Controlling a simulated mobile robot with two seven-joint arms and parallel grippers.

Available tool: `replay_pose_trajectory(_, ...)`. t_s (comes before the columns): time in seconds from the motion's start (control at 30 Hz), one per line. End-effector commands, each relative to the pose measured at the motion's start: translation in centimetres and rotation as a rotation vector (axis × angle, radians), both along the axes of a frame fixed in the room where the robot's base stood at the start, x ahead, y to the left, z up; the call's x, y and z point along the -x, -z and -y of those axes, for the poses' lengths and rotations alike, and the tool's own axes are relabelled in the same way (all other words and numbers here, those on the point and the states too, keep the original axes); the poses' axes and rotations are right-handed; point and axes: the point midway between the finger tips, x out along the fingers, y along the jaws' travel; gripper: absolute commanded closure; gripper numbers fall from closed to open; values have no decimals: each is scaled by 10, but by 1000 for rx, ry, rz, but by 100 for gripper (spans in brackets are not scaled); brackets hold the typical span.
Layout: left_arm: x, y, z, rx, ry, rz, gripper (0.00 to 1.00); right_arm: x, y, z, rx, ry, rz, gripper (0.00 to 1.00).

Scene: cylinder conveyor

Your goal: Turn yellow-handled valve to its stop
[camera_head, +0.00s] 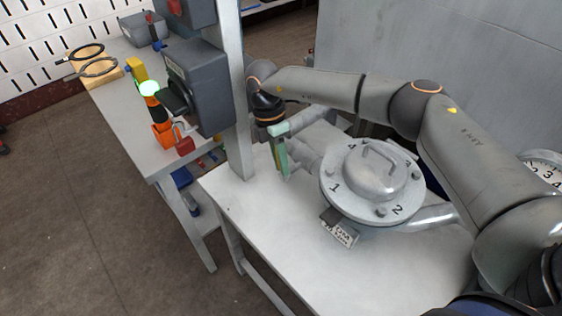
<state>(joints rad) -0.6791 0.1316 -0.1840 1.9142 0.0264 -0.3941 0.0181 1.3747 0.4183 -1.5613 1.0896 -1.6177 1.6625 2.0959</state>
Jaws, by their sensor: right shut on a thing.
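No yellow-handled valve shows clearly. A pale green lever handle (281,153) stands at the pipe on the left of the grey flanged vessel (365,178), just right of the grey post. My right arm reaches over from the right, and my right gripper (272,123) points down at the top of this green handle. The gripper is shut on the handle; its fingertips are small and partly hidden, so the exact grip is hard to see. My left gripper is not in view.
The vessel, with a lid handle and numbered bolts, fills the middle of the white table (285,255). A grey post (238,120) carries a grey box (203,85) close left of my gripper. The left bench (118,112) holds a yellow block (137,69) and a red padlock (184,145).

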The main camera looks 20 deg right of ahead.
Motion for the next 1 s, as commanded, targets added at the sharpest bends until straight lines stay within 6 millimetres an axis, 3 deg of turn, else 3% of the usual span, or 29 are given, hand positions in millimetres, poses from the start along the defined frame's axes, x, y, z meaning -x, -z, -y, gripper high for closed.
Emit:
replay_pose_trajectory(0.03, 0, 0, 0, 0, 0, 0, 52, -1, -1, 0, 1, 0, 2, 100)
replay_pose_trajectory(0.07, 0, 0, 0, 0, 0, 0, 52, -1, -1, 0, 0, 0, 2, 76)
replay_pose_trajectory(0.3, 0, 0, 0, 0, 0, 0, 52, 0, -1, 0, 0, 0, 2, 49)
replay_pose_trajectory(0.63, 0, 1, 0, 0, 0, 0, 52, -2, -6, 0, -1, 1, 3, 49)
replay_pose_trajectory(1.0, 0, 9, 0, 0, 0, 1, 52, -16, -61, -6, -1, 2, 5, 49)
